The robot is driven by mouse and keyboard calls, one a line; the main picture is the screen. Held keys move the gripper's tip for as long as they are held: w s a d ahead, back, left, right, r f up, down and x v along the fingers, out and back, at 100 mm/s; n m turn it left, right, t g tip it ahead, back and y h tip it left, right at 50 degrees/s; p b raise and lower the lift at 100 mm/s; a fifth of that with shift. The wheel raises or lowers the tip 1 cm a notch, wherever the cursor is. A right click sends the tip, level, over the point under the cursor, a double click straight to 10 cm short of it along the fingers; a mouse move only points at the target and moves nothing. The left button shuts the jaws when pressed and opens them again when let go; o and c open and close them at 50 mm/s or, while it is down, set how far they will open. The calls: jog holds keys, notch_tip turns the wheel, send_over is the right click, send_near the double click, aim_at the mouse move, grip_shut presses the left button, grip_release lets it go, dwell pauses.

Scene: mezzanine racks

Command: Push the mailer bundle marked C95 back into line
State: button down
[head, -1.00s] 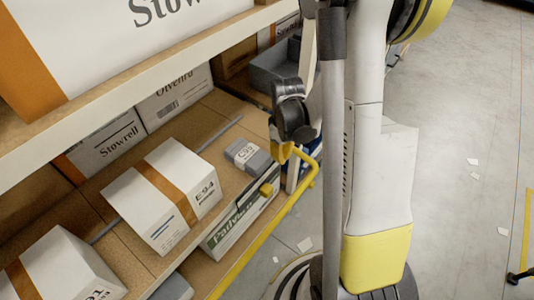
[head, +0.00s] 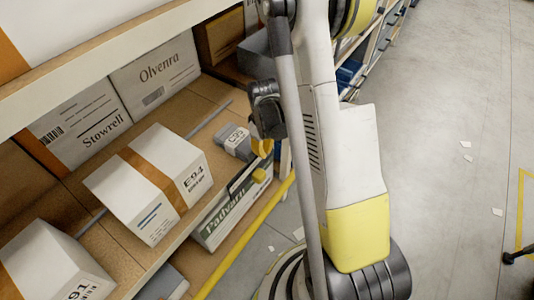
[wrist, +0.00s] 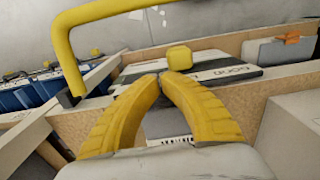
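The mailer bundle C95 (head: 232,141) is a small grey pack with a white label. It lies on the shelf board beyond the white E94 box, near the open edge. My gripper (head: 262,149) is just right of the bundle in the head view, with its yellow fingers pointing down. In the wrist view my gripper's fingers (wrist: 160,80) converge with their tips together, and nothing shows held. A grey surface with a barcode (wrist: 172,138), likely the bundle, shows between the fingers. Whether they touch it I cannot tell.
The E94 box (head: 150,182) stands left of the bundle. A yellow rail (head: 240,243) runs along the front. The floor (head: 450,110) at right is mostly clear.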

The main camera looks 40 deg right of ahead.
aim_at(243, 138)
jog(key=w+a, duration=0.1)
jog(key=w, duration=0.1)
jog(key=w+a, duration=0.1)
jog(key=w, duration=0.2)
jog(key=w+a+b, duration=0.1)
jog(key=w, duration=0.2)
jog(key=shift+w, duration=0.25)
jog(key=shift+s, duration=0.15)
